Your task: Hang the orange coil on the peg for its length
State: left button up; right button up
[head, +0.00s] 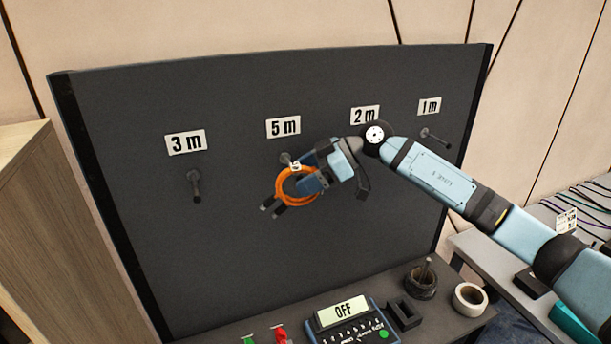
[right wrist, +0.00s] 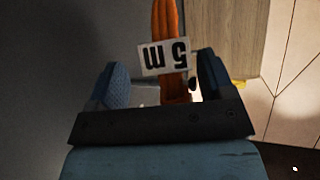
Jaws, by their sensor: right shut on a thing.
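The orange coil (head: 281,195) is in my right gripper (head: 312,171), in front of the dark board (head: 240,240). A white tag on the coil reads 5 m, upside down, in the right wrist view (right wrist: 165,57); there the orange strand (right wrist: 168,25) lies between the blue fingers. Two dark ends hang at the coil's lower left. The peg under the 5 m sign (head: 283,127) shows its base (head: 285,157) just above the coil; its tip is hidden, so I cannot tell whether it passes through the ring. My left gripper is out of view.
Empty pegs stand under the 3 m sign (head: 196,186) and the 1 m sign (head: 434,138). My arm covers the area below the 2 m sign (head: 365,114).

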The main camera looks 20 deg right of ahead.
jog(key=shift+w+d+r, duration=0.1)
jog(key=shift+d+r, duration=0.15)
jog(key=shift+r, duration=0.25)
jog(key=b+v, duration=0.2)
jog(key=v, duration=1.1)
jog(key=shift+s+d, duration=0.2)
jog(key=shift+f, duration=0.1)
